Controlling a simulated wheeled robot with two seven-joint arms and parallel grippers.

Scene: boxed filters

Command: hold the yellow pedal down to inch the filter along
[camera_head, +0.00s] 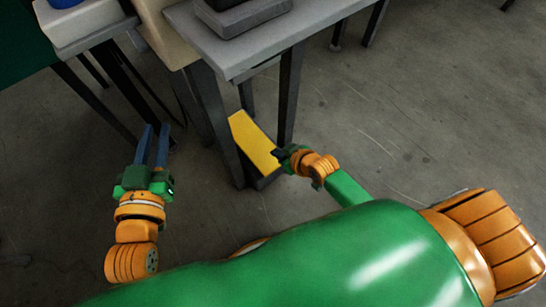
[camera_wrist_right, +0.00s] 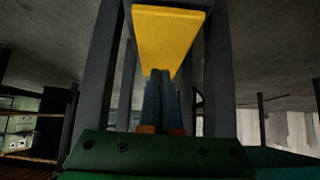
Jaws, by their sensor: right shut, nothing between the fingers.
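The yellow pedal (camera_head: 254,139) is a long yellow plate on a dark base, on the floor between the legs of a grey table. In the right wrist view the yellow pedal (camera_wrist_right: 168,38) fills the upper middle. My right gripper (camera_head: 277,154) is at the pedal's right edge, near its front end. Its fingers (camera_wrist_right: 160,76) are together and empty, with tips overlapping the plate's edge; I cannot tell whether they touch or press it. My left gripper (camera_head: 156,127) is open and empty, left of the table legs. No filter can be made out.
The grey table (camera_head: 247,53) stands over the pedal, its dark legs close on both sides. A dark grey object (camera_head: 242,14) sits on top. A white block (camera_head: 84,22) with a blue item (camera_head: 65,3) is at upper left. The floor to the right is clear.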

